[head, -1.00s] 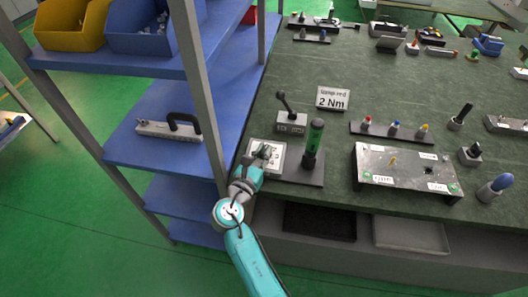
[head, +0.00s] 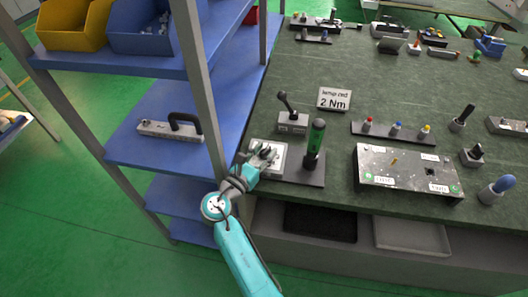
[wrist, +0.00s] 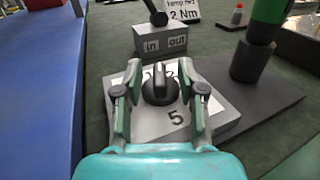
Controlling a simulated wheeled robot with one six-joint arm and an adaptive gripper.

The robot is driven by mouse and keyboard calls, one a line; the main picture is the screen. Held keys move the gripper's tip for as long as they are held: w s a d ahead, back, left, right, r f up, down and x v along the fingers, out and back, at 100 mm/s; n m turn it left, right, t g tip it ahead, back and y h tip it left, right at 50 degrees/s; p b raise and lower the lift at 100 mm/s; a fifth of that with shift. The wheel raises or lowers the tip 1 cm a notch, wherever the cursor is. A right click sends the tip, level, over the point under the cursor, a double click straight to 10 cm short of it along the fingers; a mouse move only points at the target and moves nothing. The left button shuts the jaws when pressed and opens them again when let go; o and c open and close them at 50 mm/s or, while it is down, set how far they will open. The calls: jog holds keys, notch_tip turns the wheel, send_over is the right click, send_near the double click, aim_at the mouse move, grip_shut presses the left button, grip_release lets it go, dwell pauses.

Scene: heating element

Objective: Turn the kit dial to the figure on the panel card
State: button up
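My gripper (wrist: 160,92) is open, its two fingers on either side of the black dial knob (wrist: 160,82) in the wrist view. I cannot tell whether the fingers touch the knob. The knob sits on a pale dial plate (wrist: 222,118) on the bench; a figure 5 shows on its near side, and the other figures are mostly hidden. In the head view my gripper (head: 264,153) covers much of the dial plate (head: 279,167). The panel card (head: 334,98) stands behind and reads 2 Nm; it also shows in the wrist view (wrist: 183,10).
A lever block (wrist: 163,42) marked in and out stands just behind the dial. A green-handled tool (head: 315,140) stands upright on a dark base to the right. A blue shelf rack (head: 150,135) with a post is close on the left. A metal plate box (head: 408,168) lies further right.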

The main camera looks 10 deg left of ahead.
jog(key=v, duration=1.2)
